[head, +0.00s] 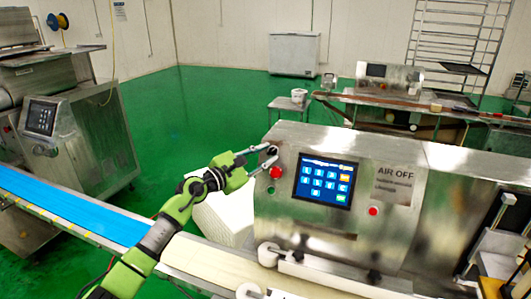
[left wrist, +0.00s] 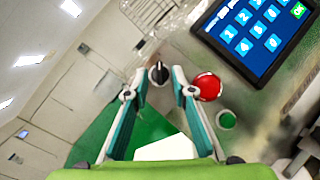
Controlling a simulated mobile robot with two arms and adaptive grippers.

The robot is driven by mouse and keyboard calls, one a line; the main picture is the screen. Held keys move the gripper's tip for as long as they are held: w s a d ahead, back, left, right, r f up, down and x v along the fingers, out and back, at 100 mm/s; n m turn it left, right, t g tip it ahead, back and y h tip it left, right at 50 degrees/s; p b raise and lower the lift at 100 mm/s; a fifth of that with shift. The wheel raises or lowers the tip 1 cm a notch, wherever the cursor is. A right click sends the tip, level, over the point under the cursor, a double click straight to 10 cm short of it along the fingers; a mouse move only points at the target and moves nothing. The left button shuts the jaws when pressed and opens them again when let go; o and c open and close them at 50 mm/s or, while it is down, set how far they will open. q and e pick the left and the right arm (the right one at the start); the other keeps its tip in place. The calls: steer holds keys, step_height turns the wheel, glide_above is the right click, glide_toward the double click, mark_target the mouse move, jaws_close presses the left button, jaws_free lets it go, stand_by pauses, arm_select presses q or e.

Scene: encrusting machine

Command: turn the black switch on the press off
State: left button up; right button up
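The press (head: 330,215) is a steel machine with a blue touch screen (head: 325,181), which also shows in the left wrist view (left wrist: 262,30). Its black switch (left wrist: 158,74) is a small knob at the upper left of the panel, beside a red button (left wrist: 208,86). In the head view the switch is largely hidden by my fingertips. My left gripper (head: 269,157) is at the panel's left edge. In the left wrist view its open fingers (left wrist: 158,82) stand on either side of the switch, with gaps visible. My right gripper is not in view.
A green button (left wrist: 226,119) sits close to the red button and right finger. A second red button (head: 373,211) is right of the screen. A blue conveyor (head: 75,208) runs along the left, and a pale belt (head: 215,266) passes below the panel.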

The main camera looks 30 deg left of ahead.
arm_select(q)
steer(key=shift+w, duration=0.1)
steer(key=shift+c, duration=0.5)
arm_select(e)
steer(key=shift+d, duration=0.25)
arm_select(q)
jaws_close()
steer(key=shift+d, duration=0.1)
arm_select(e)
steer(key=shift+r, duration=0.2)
